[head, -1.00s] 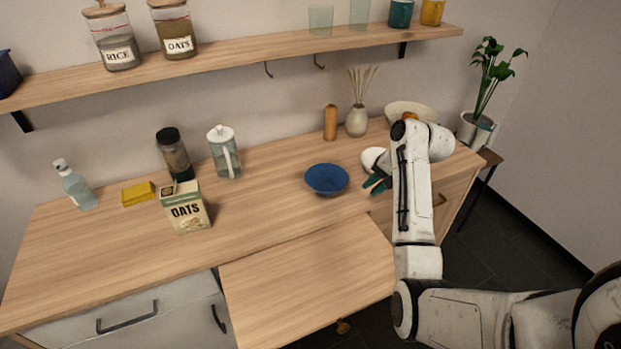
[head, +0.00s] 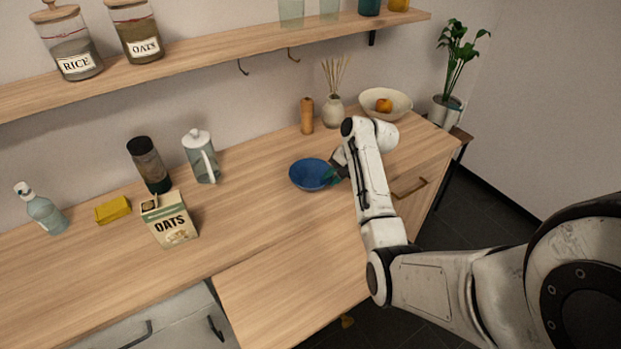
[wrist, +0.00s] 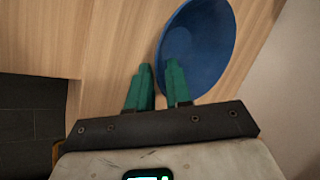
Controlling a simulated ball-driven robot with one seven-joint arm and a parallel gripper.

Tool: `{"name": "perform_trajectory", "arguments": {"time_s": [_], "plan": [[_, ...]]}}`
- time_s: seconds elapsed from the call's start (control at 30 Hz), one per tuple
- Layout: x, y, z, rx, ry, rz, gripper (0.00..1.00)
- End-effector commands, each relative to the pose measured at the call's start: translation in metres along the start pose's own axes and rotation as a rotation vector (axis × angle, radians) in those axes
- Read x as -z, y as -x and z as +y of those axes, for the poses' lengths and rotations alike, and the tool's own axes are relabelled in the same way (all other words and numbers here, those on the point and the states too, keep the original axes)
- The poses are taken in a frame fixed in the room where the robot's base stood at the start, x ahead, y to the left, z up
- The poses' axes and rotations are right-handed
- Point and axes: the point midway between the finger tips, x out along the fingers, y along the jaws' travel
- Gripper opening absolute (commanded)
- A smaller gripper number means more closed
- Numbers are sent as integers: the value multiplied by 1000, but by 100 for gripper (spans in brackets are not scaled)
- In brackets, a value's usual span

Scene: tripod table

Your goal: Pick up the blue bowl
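The blue bowl (head: 309,174) sits upright on the wooden counter. My gripper (head: 334,176) is at the bowl's right rim in the head view. In the wrist view, the bowl (wrist: 203,42) fills the top right. The green fingers of my gripper (wrist: 158,66) are apart with a gap between them. The right finger overlaps the bowl's inside, and the left finger is outside over the wood. The rim runs toward the gap between them. I cannot tell whether either finger touches the bowl.
A fruit bowl (head: 396,102), a vase (head: 333,111) and a wooden mill (head: 307,115) stand behind. A shelf (head: 200,65) runs above. The front counter is clear.

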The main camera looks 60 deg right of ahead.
Motion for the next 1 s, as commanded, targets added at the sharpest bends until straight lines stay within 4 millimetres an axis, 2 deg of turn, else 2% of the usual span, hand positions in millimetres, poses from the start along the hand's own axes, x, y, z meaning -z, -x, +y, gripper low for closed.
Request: {"name": "perform_trajectory", "arguments": {"time_s": [0.13, 0.3, 0.53, 0.73, 1.0], "plan": [[0, -21, -2, -2, -1, -4, 19], [0, -34, -2, 0, 0, -1, 19], [0, -35, -2, 0, 0, 0, 19], [0, -35, -2, 0, 0, 0, 0], [0, -35, -1, -1, 0, -1, 0]]}}
